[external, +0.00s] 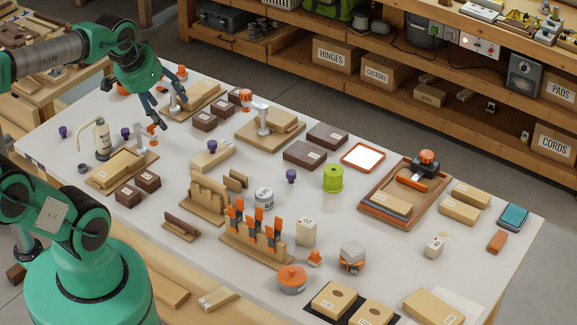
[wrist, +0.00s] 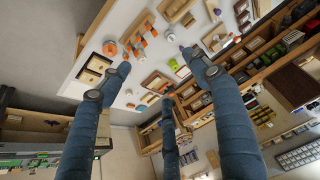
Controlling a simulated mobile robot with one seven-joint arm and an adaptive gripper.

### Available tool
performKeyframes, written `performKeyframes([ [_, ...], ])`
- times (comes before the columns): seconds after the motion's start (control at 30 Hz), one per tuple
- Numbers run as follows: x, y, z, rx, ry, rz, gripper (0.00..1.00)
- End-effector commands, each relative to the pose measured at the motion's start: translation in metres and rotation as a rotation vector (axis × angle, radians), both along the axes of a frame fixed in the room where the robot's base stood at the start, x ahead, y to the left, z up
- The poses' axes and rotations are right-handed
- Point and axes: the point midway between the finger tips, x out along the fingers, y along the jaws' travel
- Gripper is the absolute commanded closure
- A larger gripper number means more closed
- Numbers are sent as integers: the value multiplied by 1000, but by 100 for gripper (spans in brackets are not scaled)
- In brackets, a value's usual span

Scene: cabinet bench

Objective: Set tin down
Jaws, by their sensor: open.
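My gripper (external: 168,102) is open over the far left part of the white bench, with nothing between its fingers. In the wrist view the fingers (wrist: 157,62) are spread and empty. Two round containers could be the tin, and I cannot tell which. One is a small grey-white labelled tin (external: 264,197), upright on the bench behind the rack of orange clamps. The other is a low orange-lidded tin (external: 291,278) near the front edge; it also shows in the wrist view (wrist: 110,48). Both stand well away from my gripper.
The clamp rack (external: 255,247), wooden holders (external: 208,197) and dark boxes (external: 305,155) crowd the middle. A green spool (external: 333,179) and a wooden tray (external: 363,202) stand to the right. A black mat (external: 318,312) with wood blocks lies in front. Bare bench shows around (external: 390,270).

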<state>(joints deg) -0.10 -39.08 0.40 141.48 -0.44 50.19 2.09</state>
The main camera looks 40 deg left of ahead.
Motion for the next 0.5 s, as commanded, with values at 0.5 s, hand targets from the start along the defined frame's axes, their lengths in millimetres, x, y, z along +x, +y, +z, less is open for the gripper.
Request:
performKeyframes([
  [0.5, -25, 1, 2, -10, -20, 29, 37],
])
